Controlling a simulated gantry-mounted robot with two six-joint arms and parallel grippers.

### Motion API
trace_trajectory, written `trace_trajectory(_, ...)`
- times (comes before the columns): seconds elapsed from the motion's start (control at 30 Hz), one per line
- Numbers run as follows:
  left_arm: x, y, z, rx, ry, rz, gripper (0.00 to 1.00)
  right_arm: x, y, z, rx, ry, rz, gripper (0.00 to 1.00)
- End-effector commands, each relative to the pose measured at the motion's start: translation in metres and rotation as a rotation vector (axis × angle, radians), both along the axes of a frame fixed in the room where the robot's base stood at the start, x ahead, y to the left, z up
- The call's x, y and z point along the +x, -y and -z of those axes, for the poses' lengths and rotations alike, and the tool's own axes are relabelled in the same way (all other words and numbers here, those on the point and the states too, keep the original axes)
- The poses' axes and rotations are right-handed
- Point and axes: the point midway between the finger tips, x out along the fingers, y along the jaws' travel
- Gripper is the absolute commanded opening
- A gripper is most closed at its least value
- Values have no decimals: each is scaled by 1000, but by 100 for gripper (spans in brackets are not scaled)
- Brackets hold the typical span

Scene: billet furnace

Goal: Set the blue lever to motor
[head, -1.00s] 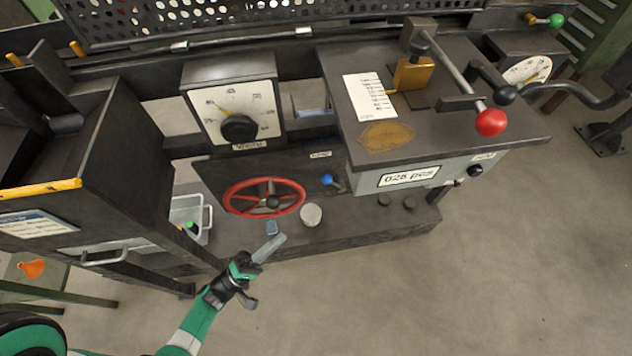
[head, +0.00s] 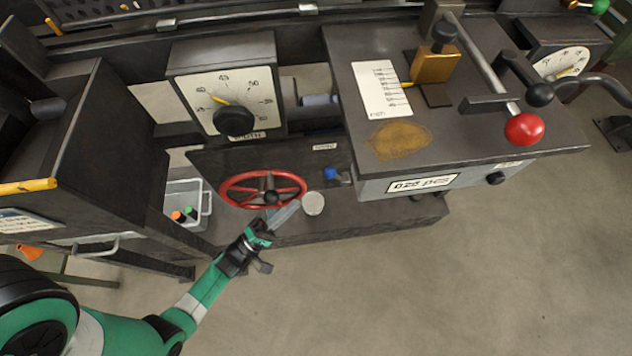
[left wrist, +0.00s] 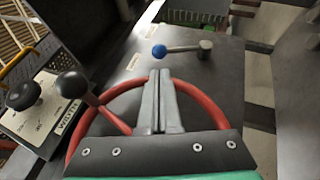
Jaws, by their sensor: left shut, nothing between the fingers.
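The blue lever (head: 331,174) is a short lever with a blue ball knob on the dark panel, right of the red handwheel, under a small label (head: 324,146) too small to read. In the left wrist view its blue knob (left wrist: 159,51) lies at the left end of a metal arm that runs right to a round pivot. My left gripper (head: 292,208) is shut and empty, in front of the handwheel's lower right and short of the lever. In the left wrist view its fingertips (left wrist: 159,74) point toward the lever, apart from it. My right gripper is not in view.
The red handwheel (head: 226,187) is beside and beneath my left fingers. A round pale disc (head: 313,204) lies on the ledge below the lever. The counter box (head: 376,185) juts out to the right. A grey bin (head: 206,203) stands left of the wheel.

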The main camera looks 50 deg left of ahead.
Motion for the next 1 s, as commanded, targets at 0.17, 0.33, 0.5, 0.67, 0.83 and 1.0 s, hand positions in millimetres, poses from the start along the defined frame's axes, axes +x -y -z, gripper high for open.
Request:
trace_trajectory(0.17, 38, 1, -11, 3, 5, 5, 0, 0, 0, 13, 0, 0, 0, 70)
trace_trajectory(0.33, 67, 2, -21, 1, 4, 2, 0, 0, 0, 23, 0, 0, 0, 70)
trace_trajectory(0.5, 81, 1, -27, 0, 2, 0, 0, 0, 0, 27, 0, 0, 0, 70)
trace_trajectory(0.67, 84, 1, -29, -1, 0, -2, 0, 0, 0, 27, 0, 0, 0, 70)
trace_trajectory(0.83, 84, 1, -29, 0, 0, -2, 0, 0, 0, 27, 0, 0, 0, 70)
trace_trajectory(1.0, 84, 1, -32, 4, -7, -2, 0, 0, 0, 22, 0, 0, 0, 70)
